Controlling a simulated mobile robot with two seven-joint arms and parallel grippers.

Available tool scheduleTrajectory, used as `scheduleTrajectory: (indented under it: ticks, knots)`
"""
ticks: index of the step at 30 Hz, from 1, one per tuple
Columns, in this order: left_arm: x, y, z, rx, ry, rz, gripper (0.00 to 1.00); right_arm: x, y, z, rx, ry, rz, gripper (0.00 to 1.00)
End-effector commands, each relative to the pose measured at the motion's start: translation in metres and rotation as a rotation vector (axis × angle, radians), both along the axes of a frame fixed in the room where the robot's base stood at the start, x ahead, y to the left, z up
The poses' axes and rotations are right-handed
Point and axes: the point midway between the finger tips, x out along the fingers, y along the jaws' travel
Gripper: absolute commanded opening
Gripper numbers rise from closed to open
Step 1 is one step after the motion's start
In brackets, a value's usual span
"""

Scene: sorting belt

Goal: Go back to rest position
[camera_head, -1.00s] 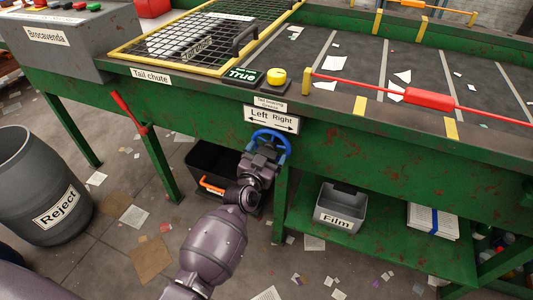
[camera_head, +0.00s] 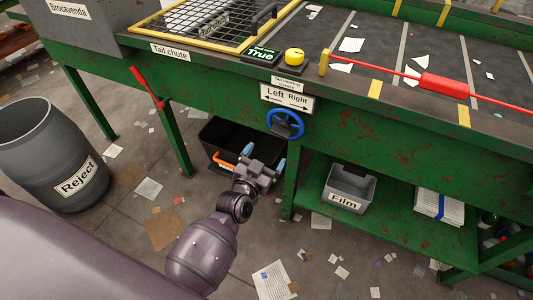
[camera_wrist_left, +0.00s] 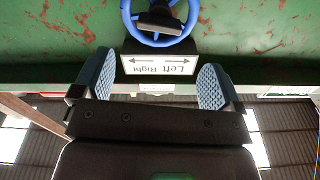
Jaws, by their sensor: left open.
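My left gripper (camera_head: 262,166) is open and empty, in front of the belt's green side panel and below the blue handwheel (camera_head: 285,123). In the left wrist view its two blue-padded fingers (camera_wrist_left: 154,88) stand wide apart, with the handwheel (camera_wrist_left: 160,40) beyond them and clear of them. The "Left Right" sign (camera_head: 287,98) sits just above the wheel and shows upside down in the wrist view. My right gripper is in neither view.
A black bin (camera_head: 222,134) with an orange handle stands under the belt, behind my left gripper. A grey "Film" box (camera_head: 349,188) sits on the lower shelf. A grey "Reject" barrel (camera_head: 50,150) stands at left. A red lever (camera_head: 147,87) juts from the frame. Paper scraps litter the floor.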

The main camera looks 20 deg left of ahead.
Motion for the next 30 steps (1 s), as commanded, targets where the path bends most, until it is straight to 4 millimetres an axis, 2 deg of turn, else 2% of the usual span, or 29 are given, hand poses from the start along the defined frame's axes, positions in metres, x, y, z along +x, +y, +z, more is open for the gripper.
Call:
scheduleTrajectory:
  ticks: [14,19,23,26,30]
  knots:
    - [0.000,0.000,0.000,-0.008,0.001,0.000,0.92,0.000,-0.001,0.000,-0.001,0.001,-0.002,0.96]
    - [0.000,-0.003,-0.004,-0.084,0.038,-0.016,0.92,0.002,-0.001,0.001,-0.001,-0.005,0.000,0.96]
    - [0.001,-0.009,0.004,-0.144,0.074,-0.045,0.92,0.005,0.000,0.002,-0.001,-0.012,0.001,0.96]
    - [-0.008,-0.009,0.011,-0.169,0.114,-0.060,0.92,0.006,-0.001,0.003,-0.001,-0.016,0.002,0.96]
    - [-0.037,0.001,0.011,-0.181,0.191,-0.058,0.92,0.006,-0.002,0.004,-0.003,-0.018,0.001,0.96]
